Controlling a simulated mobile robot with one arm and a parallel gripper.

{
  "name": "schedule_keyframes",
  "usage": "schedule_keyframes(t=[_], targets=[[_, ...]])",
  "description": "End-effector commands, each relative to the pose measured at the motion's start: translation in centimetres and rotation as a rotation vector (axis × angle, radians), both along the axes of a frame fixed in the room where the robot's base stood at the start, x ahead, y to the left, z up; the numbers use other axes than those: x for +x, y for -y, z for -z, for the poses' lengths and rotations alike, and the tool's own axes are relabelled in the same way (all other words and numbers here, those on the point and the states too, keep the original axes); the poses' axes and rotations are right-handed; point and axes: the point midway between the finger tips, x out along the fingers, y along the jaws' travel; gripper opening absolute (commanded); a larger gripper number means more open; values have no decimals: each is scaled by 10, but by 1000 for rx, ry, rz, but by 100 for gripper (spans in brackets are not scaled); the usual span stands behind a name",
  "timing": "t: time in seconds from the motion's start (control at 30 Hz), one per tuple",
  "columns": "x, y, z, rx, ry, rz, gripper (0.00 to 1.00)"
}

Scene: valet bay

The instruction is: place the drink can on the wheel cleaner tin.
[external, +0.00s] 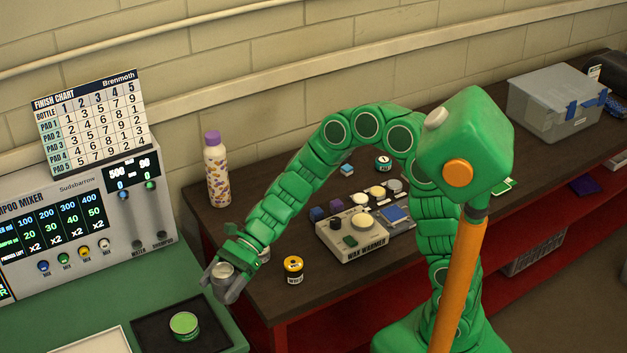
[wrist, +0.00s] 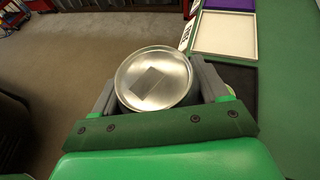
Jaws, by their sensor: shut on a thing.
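The drink can (external: 223,271) is held between the fingers of my gripper (external: 222,283). In the wrist view its round silver end (wrist: 153,80) faces the camera between the two grey fingers. In the external view the can is in the air near the left end of the dark bench. A green-topped tin (external: 184,325) stands on a black tray in front of and to the left of my gripper. The labels are too small to tell which is the wheel cleaner tin.
The black tray (external: 222,332) lies on the green counter. A shampoo mixer (external: 80,225) stands behind it. A spotted bottle (external: 216,170) with a purple cap and a wax warmer (external: 352,240) are on the dark bench. A pale tray (wrist: 224,35) shows in the wrist view.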

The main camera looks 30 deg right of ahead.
Motion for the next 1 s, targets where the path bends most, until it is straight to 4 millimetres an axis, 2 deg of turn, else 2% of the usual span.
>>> schedule_keyframes(t=[0.73, 1.0], targets=[[53, -73, 40, 1, 1, -2, 29], [65, -90, 67, -1, -2, -1, 29]])
